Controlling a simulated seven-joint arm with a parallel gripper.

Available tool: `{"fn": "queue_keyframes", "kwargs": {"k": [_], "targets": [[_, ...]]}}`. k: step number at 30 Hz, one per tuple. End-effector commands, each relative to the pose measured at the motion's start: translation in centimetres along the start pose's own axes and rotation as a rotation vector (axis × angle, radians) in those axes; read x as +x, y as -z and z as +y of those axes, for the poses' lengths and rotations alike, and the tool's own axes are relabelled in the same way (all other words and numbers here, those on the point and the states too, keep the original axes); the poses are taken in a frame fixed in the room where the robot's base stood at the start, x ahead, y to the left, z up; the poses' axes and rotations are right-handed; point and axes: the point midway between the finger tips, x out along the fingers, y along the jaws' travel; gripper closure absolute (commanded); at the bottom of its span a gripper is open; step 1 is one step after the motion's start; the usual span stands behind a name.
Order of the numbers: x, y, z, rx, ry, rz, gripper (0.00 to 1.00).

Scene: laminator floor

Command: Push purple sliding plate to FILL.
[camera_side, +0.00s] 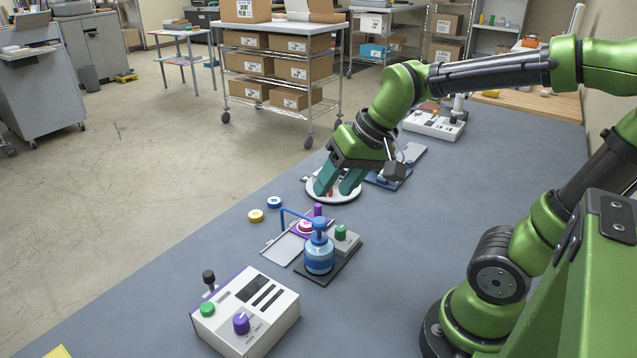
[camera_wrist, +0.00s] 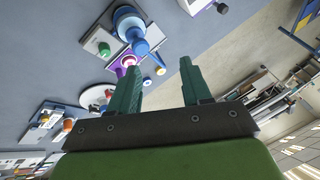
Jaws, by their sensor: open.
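The purple sliding plate (camera_side: 296,233) lies at the right end of a pale grey track (camera_side: 282,250), with an upright purple knob (camera_side: 317,209) beside it. A white and red round piece (camera_side: 305,226) sits on the plate. A blue pump bottle (camera_side: 319,256) stands in front, its thin blue spout reaching back over the track. The plate (camera_wrist: 113,68) also shows in the wrist view. My gripper (camera_side: 340,190) is open, its teal fingers apart above a white round tray (camera_side: 333,197), behind the plate and clear of it. No FILL label is readable.
A green knob on a grey block (camera_side: 345,243) stands right of the bottle. A blue disc (camera_side: 274,202) and a yellow disc (camera_side: 256,215) lie left of the plate. A white control box (camera_side: 265,325) is in front. The table (camera_side: 420,240) is bare to the right.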

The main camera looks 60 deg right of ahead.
Motion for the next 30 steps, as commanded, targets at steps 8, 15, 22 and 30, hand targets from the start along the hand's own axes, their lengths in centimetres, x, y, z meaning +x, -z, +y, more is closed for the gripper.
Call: {"fn": "queue_keyframes", "kwargs": {"k": [8, 15, 22, 30], "targets": [[4.8, 9.3, 4.0, 0.168, -0.169, -0.161, 0.52], [8.9, 15.6, 8.9, 0.276, -0.338, -0.256, 0.52], [8.3, 18.8, 9.7, 0.311, -0.393, -0.265, 0.52], [10.6, 17.4, 10.4, 0.317, -0.392, -0.288, 0.52]]}}
